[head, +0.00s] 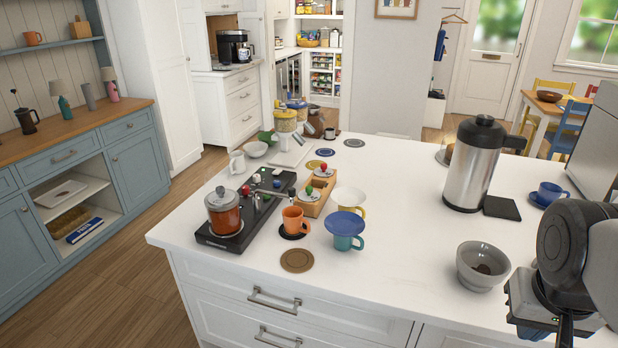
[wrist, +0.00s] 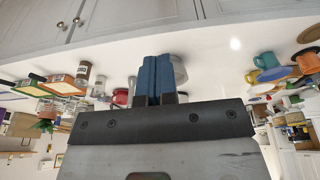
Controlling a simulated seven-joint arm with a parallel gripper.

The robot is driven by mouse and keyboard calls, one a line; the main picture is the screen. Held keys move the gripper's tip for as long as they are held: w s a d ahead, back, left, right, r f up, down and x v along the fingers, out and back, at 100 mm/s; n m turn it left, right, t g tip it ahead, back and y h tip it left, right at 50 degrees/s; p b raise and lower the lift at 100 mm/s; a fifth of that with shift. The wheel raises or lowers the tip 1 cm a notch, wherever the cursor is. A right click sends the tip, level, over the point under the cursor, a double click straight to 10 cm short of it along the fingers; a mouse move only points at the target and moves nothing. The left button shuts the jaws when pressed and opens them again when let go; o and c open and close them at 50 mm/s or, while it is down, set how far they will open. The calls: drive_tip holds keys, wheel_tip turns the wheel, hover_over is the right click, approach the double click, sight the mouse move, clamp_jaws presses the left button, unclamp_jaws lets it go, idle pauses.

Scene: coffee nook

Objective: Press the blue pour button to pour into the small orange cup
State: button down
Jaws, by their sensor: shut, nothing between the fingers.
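A black pouring machine (head: 225,238) stands near the counter's left front edge, with a glass jar of amber liquid (head: 224,215) on its near end. The small orange cup (head: 296,220) stands upright beside the machine on a dark round pad, close to the thin spout. My gripper (head: 565,332) is at the far lower right, well away from both. In the wrist view its blue fingers (wrist: 158,78) are shut and empty.
A teal cup (head: 345,242) with a blue saucer on top stands right of the orange cup. A brown coaster (head: 297,260) lies in front. A grey bowl (head: 482,265) and a tall steel urn (head: 476,165) stand nearer my gripper. The counter between bowl and teal cup is clear.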

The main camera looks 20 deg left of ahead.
drive_tip(key=w+a+r+n+h, duration=0.1)
drive_tip(key=w+a+r, duration=0.2)
drive_tip(key=w, duration=0.6)
drive_tip(key=w+a+r+h, duration=0.15)
drive_tip(key=w+a, duration=0.25)
drive_tip(key=w, duration=0.4)
drive_tip(key=w+a+r+n+t, duration=0.2)
drive_tip(key=w+a, duration=1.2)
drive_tip(key=w, duration=0.3)
drive_tip(key=n+t, duration=0.2)
drive_tip(key=t, duration=0.2)
hover_over(275, 181)
wheel_tip(275, 181, down, 11)
drive_tip(key=shift+r, duration=0.1)
drive_tip(key=shift+f, duration=0.25)
drive_tip(key=shift+f, duration=4.15)
drive_tip(key=shift+f, duration=0.25)
drive_tip(key=shift+f, duration=0.2)
